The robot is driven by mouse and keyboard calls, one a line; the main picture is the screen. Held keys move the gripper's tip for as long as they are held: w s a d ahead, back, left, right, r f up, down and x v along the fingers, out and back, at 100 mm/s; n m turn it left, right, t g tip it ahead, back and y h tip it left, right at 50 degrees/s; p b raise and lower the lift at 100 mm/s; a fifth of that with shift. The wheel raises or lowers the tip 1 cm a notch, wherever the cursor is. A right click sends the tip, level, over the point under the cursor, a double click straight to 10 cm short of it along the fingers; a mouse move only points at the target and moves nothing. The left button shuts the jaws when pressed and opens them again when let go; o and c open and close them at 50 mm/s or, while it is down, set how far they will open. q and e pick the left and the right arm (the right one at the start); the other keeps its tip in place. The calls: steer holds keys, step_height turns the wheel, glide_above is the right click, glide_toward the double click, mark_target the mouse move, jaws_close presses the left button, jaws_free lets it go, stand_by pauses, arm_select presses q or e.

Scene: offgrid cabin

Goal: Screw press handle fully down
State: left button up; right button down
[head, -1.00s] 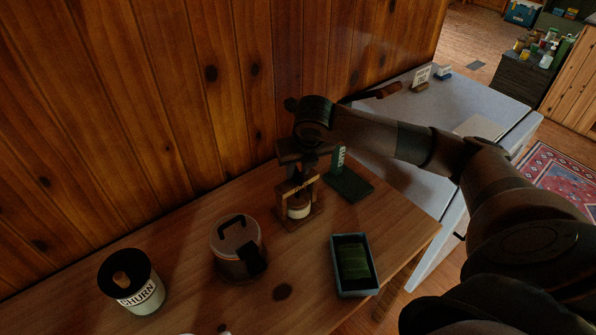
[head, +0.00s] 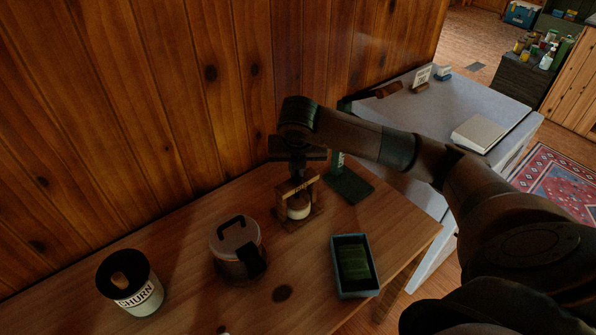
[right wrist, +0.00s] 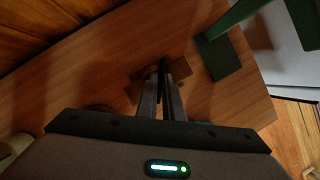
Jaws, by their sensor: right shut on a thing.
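The small wooden screw press (head: 312,180) stands on the wooden table near the wall, with a pale round piece (head: 299,211) inside its frame. My right gripper (head: 297,174) points down from above and is shut at the top of the press. The press handle is hidden by the gripper in the head view. In the right wrist view my gripper fingers (right wrist: 164,78) are close together, and part of the press (right wrist: 178,73) shows around their tips. How far down the screw is cannot be told. My left gripper is out of view.
A lidded pot (head: 236,247), a churn canister (head: 131,283) and a blue tray (head: 375,277) with a green inside stand nearby. A green stand (head: 349,187) is close right of the press. A grey counter (head: 430,125) lies beyond the table.

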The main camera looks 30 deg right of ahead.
steer(key=shift+w+a+m, duration=0.1)
steer(key=shift+a+m, duration=0.05)
steer(key=shift+m, duration=0.55)
steer(key=shift+m+g+h, duration=0.4)
steer(key=shift+m+h, duration=0.1)
steer(key=shift+m, duration=0.5)
steer(key=shift+r+m+p, duration=0.1)
steer(key=shift+m+p, duration=0.3)
steer(key=shift+m, duration=0.2)
steer(key=shift+m+g+h+p, duration=0.3)
steer(key=shift+m+g+p, duration=0.2)
steer(key=shift+m+p, duration=0.65)
steer(key=shift+w+p, duration=0.1)
steer(key=shift+p, duration=0.4)
